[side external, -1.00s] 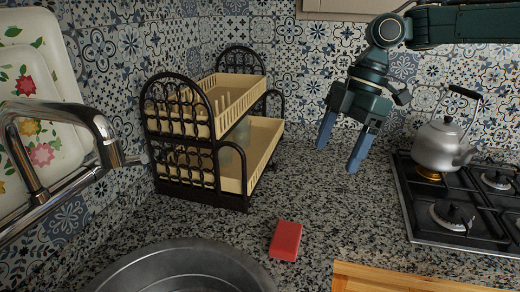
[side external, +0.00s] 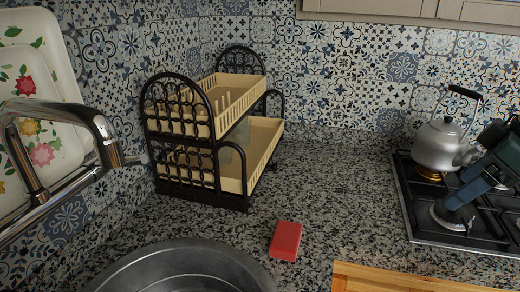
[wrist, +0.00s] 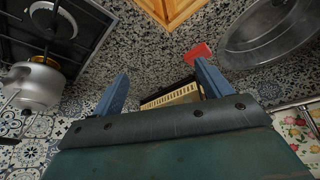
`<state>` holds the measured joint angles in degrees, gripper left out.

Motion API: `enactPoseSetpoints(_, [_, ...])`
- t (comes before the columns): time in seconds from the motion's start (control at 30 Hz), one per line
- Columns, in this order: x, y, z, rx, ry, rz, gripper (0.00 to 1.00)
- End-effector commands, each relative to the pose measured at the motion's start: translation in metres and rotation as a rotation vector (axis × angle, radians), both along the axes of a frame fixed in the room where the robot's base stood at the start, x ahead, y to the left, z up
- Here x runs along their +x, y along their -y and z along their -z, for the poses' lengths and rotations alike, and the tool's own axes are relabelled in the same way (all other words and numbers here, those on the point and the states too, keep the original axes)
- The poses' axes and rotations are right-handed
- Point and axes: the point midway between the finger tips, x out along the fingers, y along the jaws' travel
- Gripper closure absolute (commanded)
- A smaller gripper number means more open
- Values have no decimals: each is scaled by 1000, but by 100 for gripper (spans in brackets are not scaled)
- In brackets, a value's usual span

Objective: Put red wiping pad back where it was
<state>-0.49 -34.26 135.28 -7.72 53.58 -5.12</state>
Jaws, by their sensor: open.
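The red wiping pad (side external: 285,240) lies flat on the speckled granite counter, between the sink basin and the wooden board. It also shows in the wrist view (wrist: 197,53), just beyond the tip of one finger. My gripper (side external: 466,196) is at the right edge of the side view, over the stove, well apart from the pad and partly cut off by the frame. In the wrist view its two blue fingers (wrist: 160,82) are spread wide with nothing between them.
A two-tier dish rack (side external: 233,185) stands in the corner. The metal sink basin (side external: 150,262) and faucet (side external: 95,120) are at left. A kettle (side external: 437,146) sits on the stove (side external: 420,222) at right. A wooden board (side external: 400,281) lies at the front.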

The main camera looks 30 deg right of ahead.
Motion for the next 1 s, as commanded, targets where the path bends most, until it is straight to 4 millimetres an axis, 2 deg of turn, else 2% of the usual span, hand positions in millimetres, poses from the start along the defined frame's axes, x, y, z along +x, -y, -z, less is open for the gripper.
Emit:
enactPoseSetpoints(0.1, [-19,13,11,9,23,112,23])
enactPoseSetpoints(0.3, [-34,25,22,17,44,211,23])
enactPoseSetpoints(1.0, [-36,26,23,18,45,222,23])
